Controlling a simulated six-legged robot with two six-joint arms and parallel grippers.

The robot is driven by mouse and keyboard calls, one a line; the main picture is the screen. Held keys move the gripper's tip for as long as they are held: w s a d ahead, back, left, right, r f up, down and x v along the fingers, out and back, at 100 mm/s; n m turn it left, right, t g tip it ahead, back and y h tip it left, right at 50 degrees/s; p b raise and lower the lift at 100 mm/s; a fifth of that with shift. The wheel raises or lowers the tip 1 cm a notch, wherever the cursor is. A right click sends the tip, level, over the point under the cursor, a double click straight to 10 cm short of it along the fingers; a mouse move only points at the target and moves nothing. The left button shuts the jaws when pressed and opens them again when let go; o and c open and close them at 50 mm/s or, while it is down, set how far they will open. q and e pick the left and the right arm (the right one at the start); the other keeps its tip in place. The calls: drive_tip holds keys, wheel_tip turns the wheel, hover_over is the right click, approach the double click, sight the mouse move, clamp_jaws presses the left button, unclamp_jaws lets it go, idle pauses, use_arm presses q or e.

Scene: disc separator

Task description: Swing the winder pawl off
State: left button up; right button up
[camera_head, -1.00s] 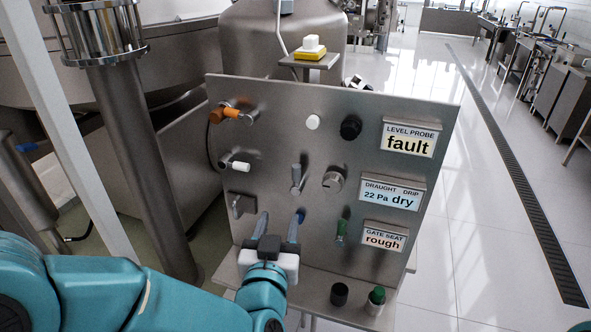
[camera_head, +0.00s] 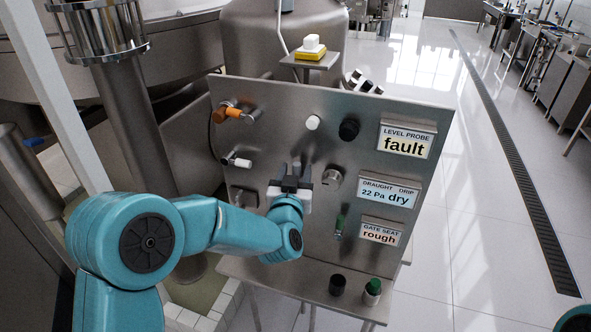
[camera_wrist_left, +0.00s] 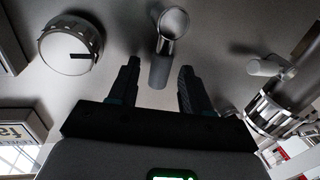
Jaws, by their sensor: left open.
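No part carries a pawl label; a small grey metal lever (camera_wrist_left: 158,70) on a round pivot stub (camera_wrist_left: 173,20) is in front of my left gripper in the left wrist view. The left gripper (camera_head: 296,168) is at the middle of the steel panel (camera_head: 270,100) and hides most of this lever in the head view. In the wrist view its two dark fingers (camera_wrist_left: 159,68) are open, one on each side of the lever's end, with gaps visible. I cannot tell how deep the fingers reach. My right gripper is out of view.
Close by are a round knob (camera_head: 332,178), a white-tipped handle (camera_head: 241,163), an orange handle (camera_head: 231,112) and a green handle (camera_head: 339,224). Signs on the right read "fault" (camera_head: 405,140), "dry" (camera_head: 388,191) and "rough" (camera_head: 381,236). A black cap (camera_head: 337,284) and a green-topped one (camera_head: 373,289) stand on the shelf.

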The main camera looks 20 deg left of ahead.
use_arm(q)
drive_tip(key=shift+w, duration=0.2)
clamp_jaws()
